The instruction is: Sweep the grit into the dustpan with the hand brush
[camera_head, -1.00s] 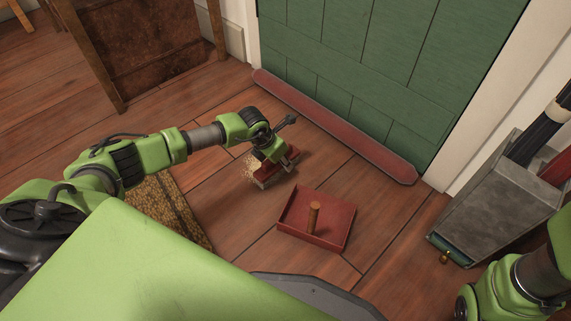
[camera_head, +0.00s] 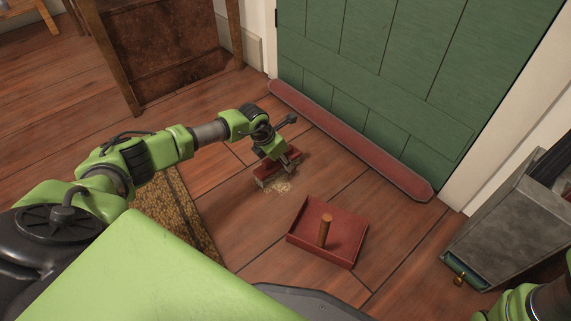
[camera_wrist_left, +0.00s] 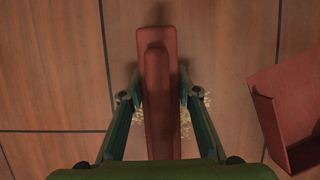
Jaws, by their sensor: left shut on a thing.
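The red hand brush (camera_head: 266,178) is held low at the floor by my left gripper (camera_head: 284,165), which is shut on it. In the left wrist view, the brush (camera_wrist_left: 158,85) stands between the two fingers of my left gripper (camera_wrist_left: 158,100). A small patch of pale grit (camera_head: 281,187) lies on the floor beside the brush, on the dustpan side. The grit (camera_wrist_left: 200,96) shows partly behind the fingers in the wrist view. The red dustpan (camera_head: 346,250), with an upright wooden handle, lies on the floor apart from the grit. My right gripper is out of view.
A green door (camera_head: 385,80) with a red strip (camera_head: 350,140) at its foot stands behind. A grey metal bin (camera_head: 510,230) stands at right. A brown mat (camera_head: 188,215) lies at left. Bare floor separates brush and dustpan.

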